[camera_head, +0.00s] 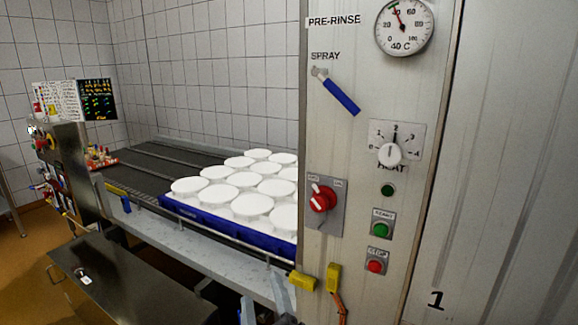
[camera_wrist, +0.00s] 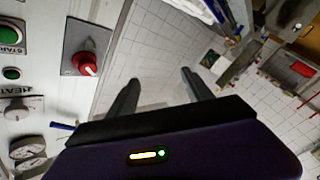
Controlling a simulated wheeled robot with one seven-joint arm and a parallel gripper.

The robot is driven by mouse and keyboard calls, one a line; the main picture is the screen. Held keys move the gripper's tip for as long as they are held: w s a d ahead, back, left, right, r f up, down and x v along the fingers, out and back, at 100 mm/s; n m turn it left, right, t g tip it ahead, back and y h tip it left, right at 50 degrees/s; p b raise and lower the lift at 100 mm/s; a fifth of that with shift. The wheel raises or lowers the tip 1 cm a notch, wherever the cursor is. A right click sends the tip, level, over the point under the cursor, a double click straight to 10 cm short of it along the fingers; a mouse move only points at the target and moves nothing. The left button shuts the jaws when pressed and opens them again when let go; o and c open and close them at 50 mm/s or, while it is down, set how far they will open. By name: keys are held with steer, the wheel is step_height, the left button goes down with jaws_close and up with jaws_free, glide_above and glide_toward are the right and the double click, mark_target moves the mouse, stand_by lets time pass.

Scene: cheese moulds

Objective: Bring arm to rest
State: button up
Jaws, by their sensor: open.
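My gripper (camera_wrist: 157,88) shows in the wrist view with its two dark fingers apart and nothing between them. It points past the panel edge toward a tiled wall, and the red rotary switch (camera_wrist: 86,63) is to its left. In the head view a grey panel (camera_head: 340,150) carries a blue-handled spray lever (camera_head: 340,95), a heat knob (camera_head: 390,153), a red rotary switch (camera_head: 322,198), a green start button (camera_head: 381,229) and a red stop button (camera_head: 376,266).
A blue crate (camera_head: 215,223) of several white moulds (camera_head: 252,205) sits on the conveyor (camera_head: 150,180), left of the panel. A dark steel surface (camera_head: 120,285) is at front left. A control cabinet (camera_head: 65,150) stands at far left. Yellow fittings (camera_head: 302,281) stick out below the panel.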

steer(key=s+d+f+m+g+h, duration=0.1)
steer(key=s+d+f+m, duration=0.2)
steer(key=s+d, duration=0.5)
steer(key=s+d+f+m+g+h, duration=0.1)
steer(key=s+d+f+m, duration=0.3)
steer(key=s, duration=1.5)
steer(key=s+d+f+m+g+h+b, duration=0.1)
steer(key=s+d+f+m, duration=0.3)
steer(key=s+d, duration=0.8)
steer(key=shift+s+d+f+h, duration=0.4)
steer(key=shift+s+f+h, duration=0.15)
steer(key=shift+s, duration=0.35)
